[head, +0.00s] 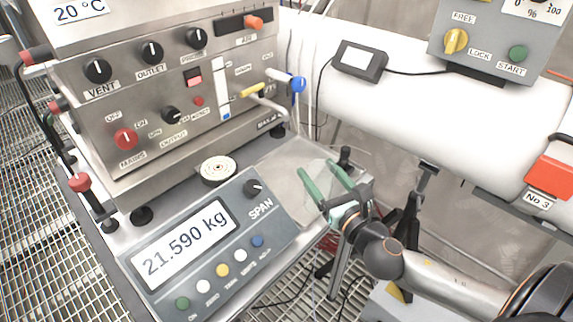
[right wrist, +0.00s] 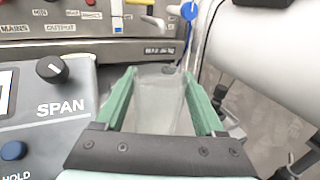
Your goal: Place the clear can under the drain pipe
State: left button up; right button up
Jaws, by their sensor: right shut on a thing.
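The clear can (head: 321,180) is see-through and hard to make out in the head view. It also shows in the right wrist view (right wrist: 163,108), between the two green fingers. My right gripper (head: 318,168) is shut on it, over the right part of the pale scale plate (head: 283,160). I cannot tell whether the can touches the plate. A thin bent pipe (head: 272,106) with a yellow lever comes out of the steel machine's front, up and left of the can; it looks like the drain pipe. The can is apart from it. My left gripper is not in view.
A scale panel (head: 205,245) reading 21.590 kg stands left of my right gripper. A round dial-like disc (head: 218,171) lies behind it. A blue valve handle (head: 298,84) hangs near the pipe. A large white pipe (head: 420,95) crosses at right. A black stand (head: 412,205) is below it.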

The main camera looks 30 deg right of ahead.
jog(key=w+f, duration=0.1)
jog(key=w, duration=0.4)
jog(key=w+f+b, duration=0.1)
jog(key=w, duration=0.5)
jog(key=w+d+f, duration=0.1)
jog(key=w, duration=0.5)
jog(key=shift+w+f, duration=0.15)
jog(key=shift+f, duration=0.15)
jog(key=shift+r, duration=0.1)
jog(key=shift+f+b, duration=0.2)
jog(key=shift+b, duration=0.1)
jog(key=o, duration=1.5)
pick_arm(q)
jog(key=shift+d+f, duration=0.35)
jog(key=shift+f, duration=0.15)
pick_arm(e)
jog(key=shift+r, duration=0.1)
